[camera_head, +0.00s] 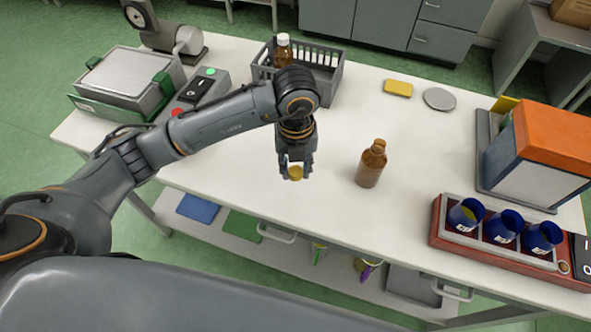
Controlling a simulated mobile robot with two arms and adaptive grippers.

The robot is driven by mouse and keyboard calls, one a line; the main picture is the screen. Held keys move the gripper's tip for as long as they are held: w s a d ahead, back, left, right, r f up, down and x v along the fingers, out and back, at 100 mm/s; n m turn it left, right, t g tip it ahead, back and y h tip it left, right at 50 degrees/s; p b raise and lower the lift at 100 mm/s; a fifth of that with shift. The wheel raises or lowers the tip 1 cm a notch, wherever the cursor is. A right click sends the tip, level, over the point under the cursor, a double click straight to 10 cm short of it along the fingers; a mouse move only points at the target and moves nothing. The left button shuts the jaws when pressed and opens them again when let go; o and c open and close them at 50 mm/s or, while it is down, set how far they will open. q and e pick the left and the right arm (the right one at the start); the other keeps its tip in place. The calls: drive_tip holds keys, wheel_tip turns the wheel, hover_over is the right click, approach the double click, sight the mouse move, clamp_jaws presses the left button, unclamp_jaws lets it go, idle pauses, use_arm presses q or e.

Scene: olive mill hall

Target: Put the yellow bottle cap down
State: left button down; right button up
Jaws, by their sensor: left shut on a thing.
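The yellow bottle cap (295,173) is between the fingertips of my left gripper (295,170), which is shut on it. The gripper points down over the white table (225,150), near its front edge. I cannot tell whether the cap touches the tabletop. My right gripper is not in view.
A grey crate (338,84) with a white-capped brown bottle (284,50) stands behind my arm. A yellow block (398,88) and grey disc (439,99) lie at the back. A red rack (437,232) with blue cups is at right. Bare tabletop surrounds the brown bottle.

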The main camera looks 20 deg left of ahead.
sight(295, 174)
use_arm(q)
drive_tip(key=shift+w+a+f, duration=0.2)
drive_tip(key=shift+w+f, duration=0.2)
drive_tip(key=shift+f, duration=0.15)
drive_tip(key=shift+w+a+f, duration=0.15)
drive_tip(key=shift+w+f, duration=0.25)
drive_tip(key=shift+f, duration=0.1)
wheel_tip(295, 174, down, 3)
drive_tip(key=shift+p, duration=0.9)
drive_tip(key=shift+f, duration=0.15)
drive_tip(key=shift+f, duration=0.1)
drive_tip(key=c, duration=1)
unclamp_jaws()
